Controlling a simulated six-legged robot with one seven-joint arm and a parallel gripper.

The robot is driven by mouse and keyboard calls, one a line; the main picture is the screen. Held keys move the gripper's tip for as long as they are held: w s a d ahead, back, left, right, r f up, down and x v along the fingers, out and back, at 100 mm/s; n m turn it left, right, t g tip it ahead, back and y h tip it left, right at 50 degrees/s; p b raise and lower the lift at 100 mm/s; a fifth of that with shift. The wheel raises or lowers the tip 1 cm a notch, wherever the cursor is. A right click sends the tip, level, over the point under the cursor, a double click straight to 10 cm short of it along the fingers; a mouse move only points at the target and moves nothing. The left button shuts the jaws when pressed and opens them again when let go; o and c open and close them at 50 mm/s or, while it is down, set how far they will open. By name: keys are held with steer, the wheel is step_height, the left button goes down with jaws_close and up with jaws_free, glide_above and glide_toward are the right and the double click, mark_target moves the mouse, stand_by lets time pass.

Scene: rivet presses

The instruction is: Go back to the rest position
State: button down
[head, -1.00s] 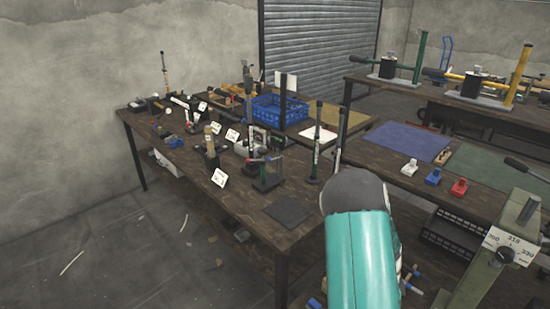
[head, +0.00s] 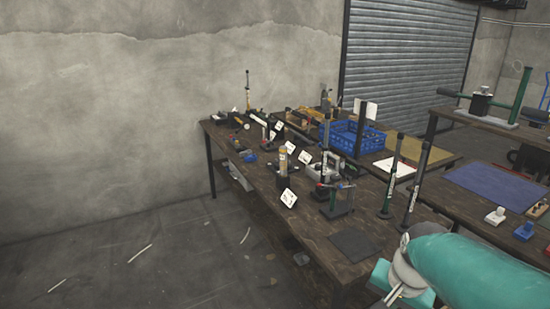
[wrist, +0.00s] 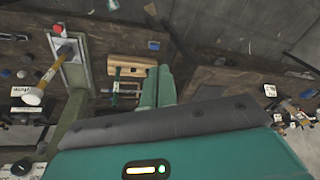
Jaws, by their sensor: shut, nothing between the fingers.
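My gripper (wrist: 158,72) shows in the wrist view as two teal fingers side by side, shut with nothing between them. Behind the fingertips in that view are a wooden block and small tools on a dark wooden surface. In the head view my teal arm reaches in at the lower right, in front of the workbench's near right corner; I cannot make out the fingertips there.
A dark workbench (head: 292,222) carries rivet tools, white cards and a blue crate (head: 350,138). A second bench with a blue mat (head: 495,188) stands at the right. A black mat (head: 354,244) lies near the front corner.

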steer(key=s+a+r+n+t, duration=0.3)
steer(key=s+a+r+n, duration=0.4)
steer(key=s, duration=0.1)
steer(key=shift+a, duration=0.2)
steer(key=shift+d, duration=0.15)
